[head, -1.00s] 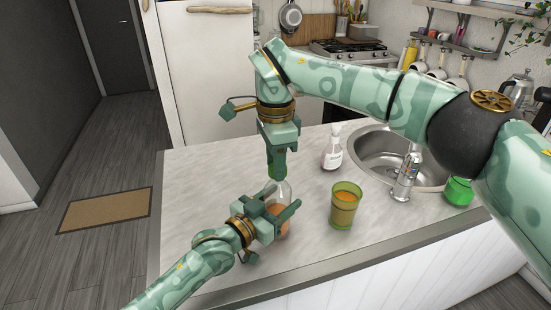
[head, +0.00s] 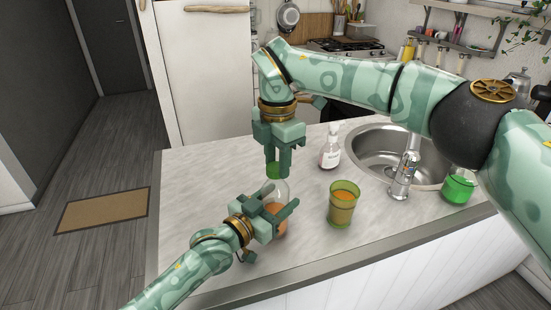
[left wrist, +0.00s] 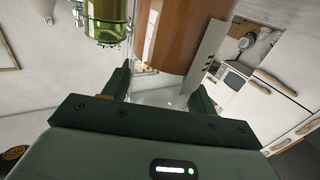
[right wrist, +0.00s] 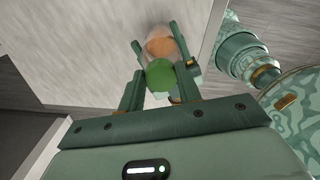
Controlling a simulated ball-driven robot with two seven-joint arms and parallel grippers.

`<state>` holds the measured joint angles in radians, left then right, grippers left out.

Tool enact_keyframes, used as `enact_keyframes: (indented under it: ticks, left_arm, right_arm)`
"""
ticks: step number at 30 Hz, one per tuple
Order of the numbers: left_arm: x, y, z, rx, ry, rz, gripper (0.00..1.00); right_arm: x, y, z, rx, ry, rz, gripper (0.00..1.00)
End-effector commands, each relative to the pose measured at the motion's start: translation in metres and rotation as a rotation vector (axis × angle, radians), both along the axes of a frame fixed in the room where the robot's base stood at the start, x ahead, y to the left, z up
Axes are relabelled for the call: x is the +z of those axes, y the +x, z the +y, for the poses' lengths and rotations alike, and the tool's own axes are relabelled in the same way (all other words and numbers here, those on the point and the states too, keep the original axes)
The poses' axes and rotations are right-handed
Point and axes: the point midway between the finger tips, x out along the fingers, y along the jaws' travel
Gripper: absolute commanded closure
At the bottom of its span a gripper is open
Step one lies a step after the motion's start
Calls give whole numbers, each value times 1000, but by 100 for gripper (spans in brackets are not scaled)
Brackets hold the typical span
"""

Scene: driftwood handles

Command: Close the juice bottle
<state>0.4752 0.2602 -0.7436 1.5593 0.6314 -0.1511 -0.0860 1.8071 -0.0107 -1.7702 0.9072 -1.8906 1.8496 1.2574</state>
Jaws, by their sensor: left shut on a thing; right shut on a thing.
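The juice bottle (head: 283,191), clear with orange juice, stands upright on the counter; the juice also shows in the left wrist view (left wrist: 178,35). My left gripper (head: 281,208) is shut around its body from the left. My right gripper (head: 279,173) points down over the bottle's mouth, shut on the green cap (head: 273,171). In the right wrist view the cap (right wrist: 159,75) sits between the fingers, with the juice behind it. The cap is at the bottle's top; whether it is seated on the neck, I cannot tell.
A green-tinted glass (head: 343,208) of orange drink stands right of the bottle. A labelled bottle (head: 330,153) stands behind it, by the sink (head: 372,150) and tap (head: 405,175). A green-filled jar (head: 458,189) is at the right. The counter's left part is clear.

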Motion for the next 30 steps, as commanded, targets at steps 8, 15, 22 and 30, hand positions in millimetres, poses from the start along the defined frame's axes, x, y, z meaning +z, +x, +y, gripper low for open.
enact_keyframes:
  ticks: [8,15,22,30]
  left_arm:
    - [-1,0,0,-1,2,1,83]
    - [-1,0,0,-1,2,1,83]
    - [-1,-1,0,-1,2,1,83]
    - [-1,-1,0,-1,2,1,83]
  right_arm:
    - [0,-3,-2,-869,1,-4,87]
    - [0,-6,0,-1509,1,-3,87]
    - [0,-6,0,-1702,0,-4,87]
    - [0,-6,0,-1701,1,-5,55]
